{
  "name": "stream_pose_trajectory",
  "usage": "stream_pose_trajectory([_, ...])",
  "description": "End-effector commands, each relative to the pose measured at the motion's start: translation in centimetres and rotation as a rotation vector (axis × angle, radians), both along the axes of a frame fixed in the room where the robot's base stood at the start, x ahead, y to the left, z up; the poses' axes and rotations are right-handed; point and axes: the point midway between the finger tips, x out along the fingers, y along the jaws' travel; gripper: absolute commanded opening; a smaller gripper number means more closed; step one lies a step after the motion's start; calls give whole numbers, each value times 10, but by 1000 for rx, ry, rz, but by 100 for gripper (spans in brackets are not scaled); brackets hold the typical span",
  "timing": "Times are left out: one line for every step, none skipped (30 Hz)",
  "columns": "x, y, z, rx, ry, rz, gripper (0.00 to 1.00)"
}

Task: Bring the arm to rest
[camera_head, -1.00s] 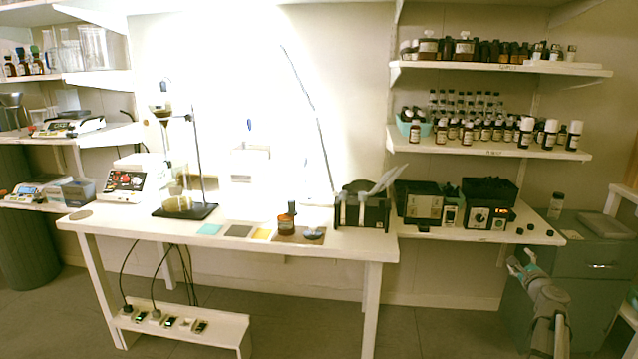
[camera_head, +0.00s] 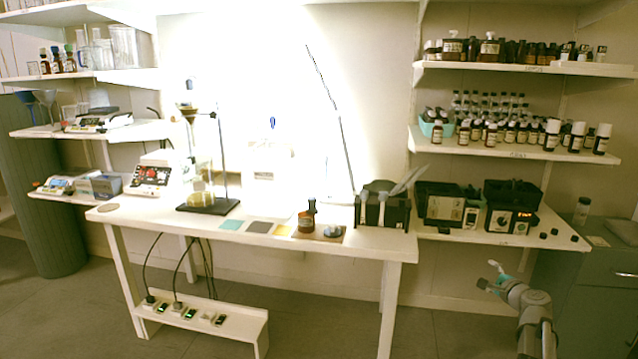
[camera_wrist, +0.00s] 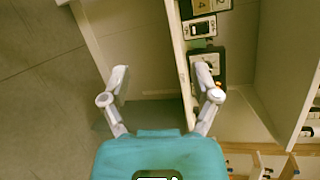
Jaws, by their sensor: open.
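My gripper (camera_head: 489,275) is at the lower right of the head view, in front of the gap between the table and the grey cabinet. Its fingers are spread and nothing is between them. In the wrist view the two grey fingers (camera_wrist: 161,75) stand apart above the teal gripper body (camera_wrist: 160,155). My gripper is apart from the table and shelves, over free floor. Part of my arm runs out of the bottom edge of the head view.
The white table (camera_head: 340,245) holds a brown bottle (camera_head: 307,218) and a black rack (camera_head: 382,208). Right of it, a low shelf (camera_head: 480,237) carries black devices. A grey cabinet (camera_head: 590,290) stands close at right. Floor (camera_head: 440,330) is clear between table and arm.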

Motion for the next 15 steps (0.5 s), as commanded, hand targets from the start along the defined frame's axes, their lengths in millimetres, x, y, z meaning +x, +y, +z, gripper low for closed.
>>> stream_pose_trajectory([-1, 26, -6, -45, 29, 55, 79])
stream_pose_trajectory([-1, 40, -11, -78, 50, 91, 79])
stream_pose_trajectory([-2, 60, -17, -120, 77, 141, 79])
stream_pose_trajectory([-3, 74, -22, -155, 98, 178, 79])
stream_pose_trajectory([-4, 88, -27, -189, 119, 215, 79])
stream_pose_trajectory([-7, 106, -34, -233, 147, 265, 79])
stream_pose_trajectory([-10, 120, -39, -267, 168, 304, 79])
stream_pose_trajectory([-12, 132, -44, -298, 188, 341, 79])
stream_pose_trajectory([-17, 149, -51, -344, 216, 391, 79])
stream_pose_trajectory([-21, 161, -56, -375, 237, 428, 79])
stream_pose_trajectory([-25, 173, -61, -409, 257, 466, 79])
stream_pose_trajectory([-31, 188, -68, -451, 284, 515, 79])
stream_pose_trajectory([-35, 199, -73, -483, 304, 551, 79])
stream_pose_trajectory([-41, 209, -78, -516, 324, 588, 79])
stream_pose_trajectory([-48, 222, -84, -556, 352, 637, 79])
